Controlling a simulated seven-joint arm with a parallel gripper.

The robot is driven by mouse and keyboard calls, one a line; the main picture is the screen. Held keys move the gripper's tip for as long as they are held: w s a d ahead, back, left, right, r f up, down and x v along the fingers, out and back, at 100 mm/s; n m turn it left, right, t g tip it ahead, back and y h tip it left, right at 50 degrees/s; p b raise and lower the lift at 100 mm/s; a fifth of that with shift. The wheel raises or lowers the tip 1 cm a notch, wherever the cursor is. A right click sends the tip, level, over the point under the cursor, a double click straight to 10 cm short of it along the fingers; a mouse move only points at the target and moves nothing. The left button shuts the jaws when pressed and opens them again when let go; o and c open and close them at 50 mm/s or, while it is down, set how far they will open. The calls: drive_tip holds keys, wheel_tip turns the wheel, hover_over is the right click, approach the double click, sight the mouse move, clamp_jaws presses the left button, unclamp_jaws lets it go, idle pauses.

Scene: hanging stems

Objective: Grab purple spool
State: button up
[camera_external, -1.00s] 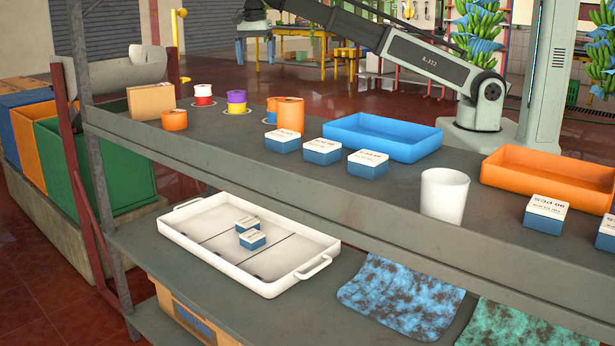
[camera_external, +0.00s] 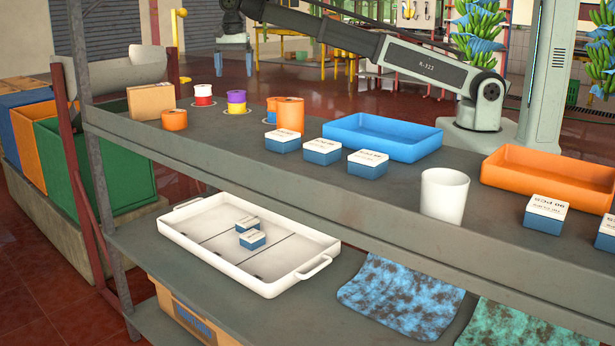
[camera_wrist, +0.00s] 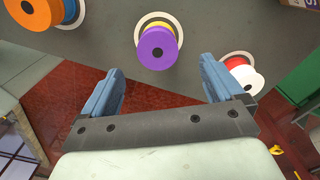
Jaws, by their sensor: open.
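The purple spool (camera_external: 236,97) sits on top of a yellow spool (camera_external: 238,107) on the upper shelf, at the far left part of the row. In the wrist view the purple spool (camera_wrist: 157,48) shows its round end, with a bit of yellow behind it, near the top middle. My gripper (camera_external: 233,70) is open and empty, with its fingers pointing down above and behind the spools. In the wrist view my gripper (camera_wrist: 161,75) has its two blue-grey fingers spread wide, with the purple spool between and beyond them, not touched.
A red and white spool (camera_external: 203,92) stands left of it. Orange spools (camera_external: 289,115) stand to the right, another orange spool (camera_external: 174,120) to the left by a cardboard box (camera_external: 151,101). A blue tray (camera_external: 382,138) and small boxes stand further right.

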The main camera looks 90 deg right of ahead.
sight(236, 92)
drive_tip(key=shift+s+a+f, duration=0.1)
drive_tip(key=shift+a+f, duration=0.05)
drive_tip(key=shift+f, duration=1.8)
drive_tip(key=shift+s+a+f, duration=0.1)
drive_tip(key=shift+f, duration=1.85)
drive_tip(key=c, duration=1.1)
